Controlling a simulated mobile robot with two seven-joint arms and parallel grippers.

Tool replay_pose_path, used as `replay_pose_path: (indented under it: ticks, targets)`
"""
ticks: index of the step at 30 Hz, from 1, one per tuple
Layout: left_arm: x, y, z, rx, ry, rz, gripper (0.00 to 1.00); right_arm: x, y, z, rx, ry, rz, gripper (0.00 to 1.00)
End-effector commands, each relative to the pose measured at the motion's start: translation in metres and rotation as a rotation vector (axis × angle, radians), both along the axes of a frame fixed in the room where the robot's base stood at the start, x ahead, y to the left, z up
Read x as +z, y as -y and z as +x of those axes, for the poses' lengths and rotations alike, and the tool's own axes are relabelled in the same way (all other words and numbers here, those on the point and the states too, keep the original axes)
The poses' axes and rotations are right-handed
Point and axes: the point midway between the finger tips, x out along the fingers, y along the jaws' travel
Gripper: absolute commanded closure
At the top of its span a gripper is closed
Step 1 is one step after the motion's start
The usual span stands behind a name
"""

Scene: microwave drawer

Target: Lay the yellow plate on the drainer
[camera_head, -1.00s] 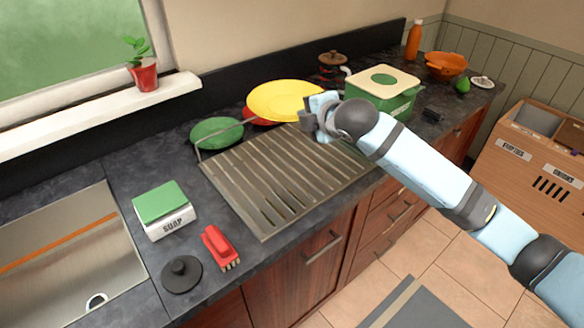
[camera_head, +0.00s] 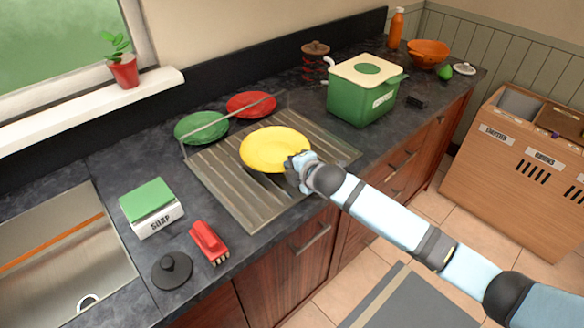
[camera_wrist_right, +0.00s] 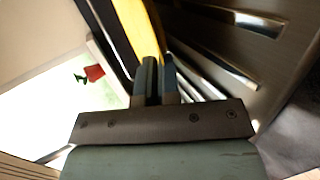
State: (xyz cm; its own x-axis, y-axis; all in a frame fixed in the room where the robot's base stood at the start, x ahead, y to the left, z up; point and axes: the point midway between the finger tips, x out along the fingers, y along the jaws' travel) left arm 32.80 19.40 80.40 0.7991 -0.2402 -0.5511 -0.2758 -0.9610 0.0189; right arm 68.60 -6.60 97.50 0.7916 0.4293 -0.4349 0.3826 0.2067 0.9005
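The yellow plate (camera_head: 272,147) is over the middle of the ribbed metal drainer (camera_head: 228,188) in the head view. My right gripper (camera_head: 297,163) is shut on the plate's right rim. In the right wrist view the yellow plate (camera_wrist_right: 138,28) runs up from between the fingers of my right gripper (camera_wrist_right: 157,75), with the drainer's slots (camera_wrist_right: 220,70) beside it. The plate looks held over the slats; I cannot tell whether its underside touches them. My left gripper is not in view.
A green plate (camera_head: 200,127) and a red plate (camera_head: 251,104) lie behind the drainer's wire rail (camera_head: 228,119). A green box (camera_head: 362,97) stands to the right. A soap box (camera_head: 152,208), red brush (camera_head: 208,242) and black lid (camera_head: 172,270) are at the front left.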

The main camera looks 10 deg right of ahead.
Motion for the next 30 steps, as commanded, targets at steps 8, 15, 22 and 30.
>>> replay_pose_path:
  ticks: [8,15,22,30]
  targets:
    - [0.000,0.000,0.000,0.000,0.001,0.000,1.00,-0.007,0.000,0.000,0.000,0.002,0.000,1.00]
    - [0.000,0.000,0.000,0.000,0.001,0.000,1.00,-0.011,0.000,0.000,0.000,0.001,0.000,0.86]
    - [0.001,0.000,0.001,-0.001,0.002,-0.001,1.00,-0.010,0.000,0.000,0.000,0.001,0.000,0.86]
    - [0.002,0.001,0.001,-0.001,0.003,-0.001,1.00,0.003,0.012,-0.021,0.002,0.003,-0.003,0.86]
